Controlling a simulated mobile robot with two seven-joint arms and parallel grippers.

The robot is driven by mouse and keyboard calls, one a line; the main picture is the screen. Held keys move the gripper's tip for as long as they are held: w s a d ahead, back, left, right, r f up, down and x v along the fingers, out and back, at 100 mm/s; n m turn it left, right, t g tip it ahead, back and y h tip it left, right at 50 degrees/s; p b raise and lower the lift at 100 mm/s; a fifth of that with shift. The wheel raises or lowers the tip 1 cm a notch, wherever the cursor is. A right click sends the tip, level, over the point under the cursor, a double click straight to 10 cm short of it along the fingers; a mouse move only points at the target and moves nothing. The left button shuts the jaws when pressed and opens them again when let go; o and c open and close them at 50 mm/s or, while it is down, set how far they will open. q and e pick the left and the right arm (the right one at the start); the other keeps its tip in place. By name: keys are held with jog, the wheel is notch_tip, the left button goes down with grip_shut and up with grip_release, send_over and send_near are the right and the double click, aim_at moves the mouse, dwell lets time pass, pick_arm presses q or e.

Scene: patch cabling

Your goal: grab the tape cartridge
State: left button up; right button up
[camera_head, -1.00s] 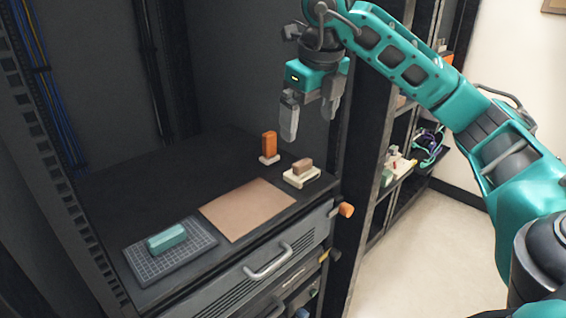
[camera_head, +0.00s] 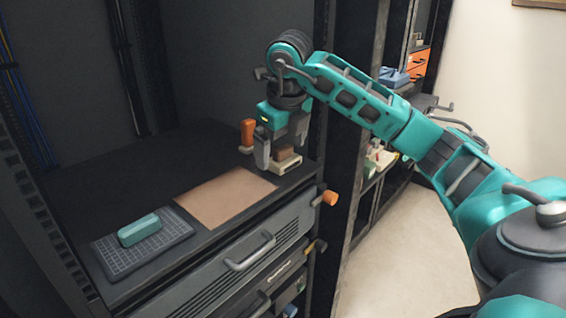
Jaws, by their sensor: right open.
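A small brown block (camera_head: 286,151) sits on a pale base (camera_head: 287,167) at the back right of the dark shelf top. My right gripper (camera_head: 278,155) points down over it, open, with one finger at each side of the block; I cannot tell whether they touch it. An orange upright block (camera_head: 247,132) stands on a small pale base just left of the gripper. A teal block (camera_head: 139,230) lies on a grey gridded mat (camera_head: 175,234) at the front left. No label shows which block is the tape cartridge. My left gripper is not in view.
A bare tan mat (camera_head: 222,199) lies between the gridded mat and the brown block. Below the shelf top is a drawer with a handle (camera_head: 250,253), and an orange knob (camera_head: 329,198) sticks out at the right. A dark rack wall stands behind.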

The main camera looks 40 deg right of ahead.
jog(key=shift+w+f, duration=0.1)
jog(key=shift+f, duration=0.35)
jog(key=shift+c, duration=0.4)
jog(key=c, duration=1.1)
jog(key=shift+c, duration=0.2)
jog(key=shift+r, duration=0.15)
